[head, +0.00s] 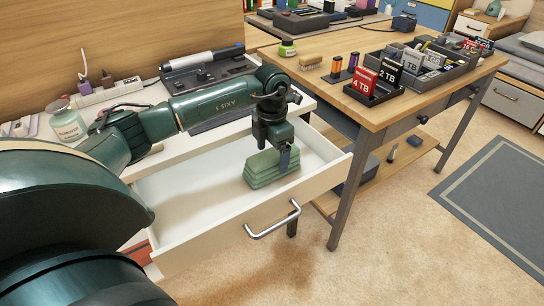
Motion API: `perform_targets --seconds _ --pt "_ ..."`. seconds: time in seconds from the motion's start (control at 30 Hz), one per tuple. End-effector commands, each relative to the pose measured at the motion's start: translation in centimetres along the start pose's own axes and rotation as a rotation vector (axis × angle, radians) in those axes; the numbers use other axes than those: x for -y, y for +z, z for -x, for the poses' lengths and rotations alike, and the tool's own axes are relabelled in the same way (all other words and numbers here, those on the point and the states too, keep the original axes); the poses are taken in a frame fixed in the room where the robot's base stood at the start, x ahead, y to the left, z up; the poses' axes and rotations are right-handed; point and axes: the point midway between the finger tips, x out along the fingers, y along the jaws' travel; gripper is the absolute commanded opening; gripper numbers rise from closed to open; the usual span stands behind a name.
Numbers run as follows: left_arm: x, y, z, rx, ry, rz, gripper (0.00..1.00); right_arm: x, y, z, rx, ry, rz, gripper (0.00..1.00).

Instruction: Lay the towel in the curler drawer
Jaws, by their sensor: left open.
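The folded green towel (266,176) lies in the open white drawer (195,205), towards its right end, and appears to rest on the drawer floor. My left gripper (286,156) points down over the towel and is open. One dark finger shows against the towel's upper right part; the other finger is hidden. I cannot tell whether the fingers touch the towel. The drawer's front panel has a metal handle (273,222). My right gripper is not in view.
The white cabinet top behind the drawer holds a curler case (205,70), a jar (66,122) and a power strip (110,92). A wooden desk (385,112) with boxes and organisers stands to the right. The drawer's left half is empty.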

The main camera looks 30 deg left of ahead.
Motion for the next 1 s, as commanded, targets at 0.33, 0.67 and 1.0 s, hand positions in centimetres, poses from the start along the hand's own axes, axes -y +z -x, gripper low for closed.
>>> perform_targets --seconds 0.33,0.67,1.0 --pt "0.0 0.1 7.6 0.003 0.002 -0.001 0.83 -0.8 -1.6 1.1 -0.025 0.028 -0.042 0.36" --pt "0.0 0.0 9.6 0.001 0.0 0.0 0.83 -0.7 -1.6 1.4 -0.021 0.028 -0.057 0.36" --pt "0.0 0.0 9.6 0.0 0.0 0.0 0.83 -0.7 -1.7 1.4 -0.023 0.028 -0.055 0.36"
